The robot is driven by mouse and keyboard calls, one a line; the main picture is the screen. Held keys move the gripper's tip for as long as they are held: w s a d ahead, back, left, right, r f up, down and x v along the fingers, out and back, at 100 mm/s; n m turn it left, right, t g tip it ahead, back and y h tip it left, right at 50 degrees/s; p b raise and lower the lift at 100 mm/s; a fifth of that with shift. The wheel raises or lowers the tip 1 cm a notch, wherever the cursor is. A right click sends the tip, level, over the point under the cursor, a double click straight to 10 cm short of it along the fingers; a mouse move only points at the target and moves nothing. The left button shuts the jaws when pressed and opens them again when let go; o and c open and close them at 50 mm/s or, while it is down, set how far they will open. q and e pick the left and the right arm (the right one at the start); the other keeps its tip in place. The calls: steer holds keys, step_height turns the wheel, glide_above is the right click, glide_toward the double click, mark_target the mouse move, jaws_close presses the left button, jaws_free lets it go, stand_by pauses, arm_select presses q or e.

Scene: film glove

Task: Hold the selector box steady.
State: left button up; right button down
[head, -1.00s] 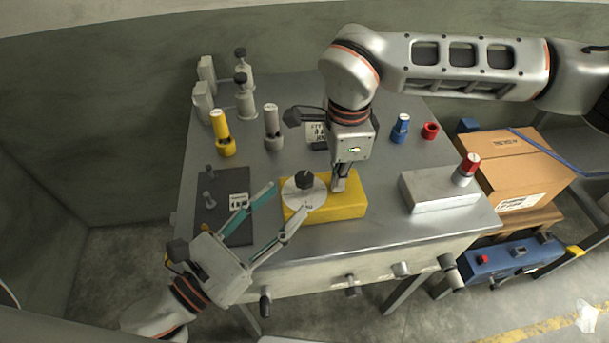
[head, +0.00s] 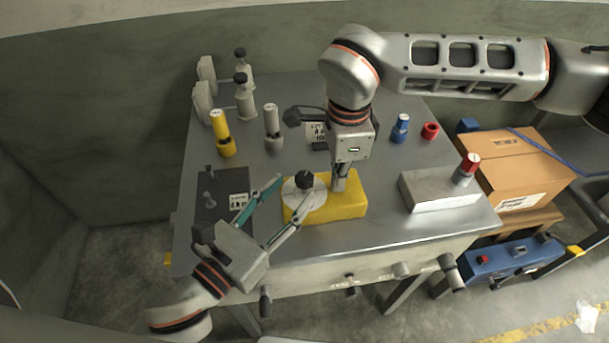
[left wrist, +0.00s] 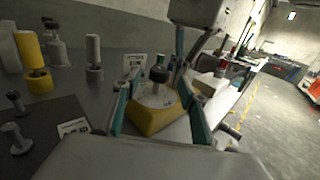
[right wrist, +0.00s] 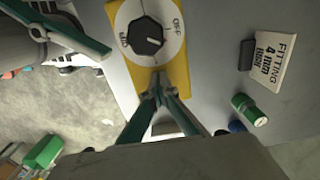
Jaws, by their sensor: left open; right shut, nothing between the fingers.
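The selector box is a yellow block (head: 345,205) at the front middle of the table, with a white dial and black knob (head: 304,181) on its left part. In the right wrist view the dial (right wrist: 173,48) shows the word OFF. My left gripper (head: 293,200) is open, its fingers reaching to the box's left end. In the left wrist view the box (left wrist: 150,122) shows between its fingers; contact cannot be told. My right gripper (head: 340,186) is shut and empty, tips down at the box top beside the dial. In the right wrist view its tips (right wrist: 158,88) overlap the yellow surface.
A dark plate (head: 212,225) with pegs and a label lies left of the box. A silver block (head: 438,190) with a red-topped cylinder is at right. Yellow (head: 222,132) and grey (head: 272,128) cylinders stand behind. Blue (head: 400,130) and red (head: 430,131) parts are at back right.

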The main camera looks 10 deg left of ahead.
mark_target(298, 184)
arm_select(q)
steer(key=shift+x, duration=2.7)
steer(key=c, duration=1.1)
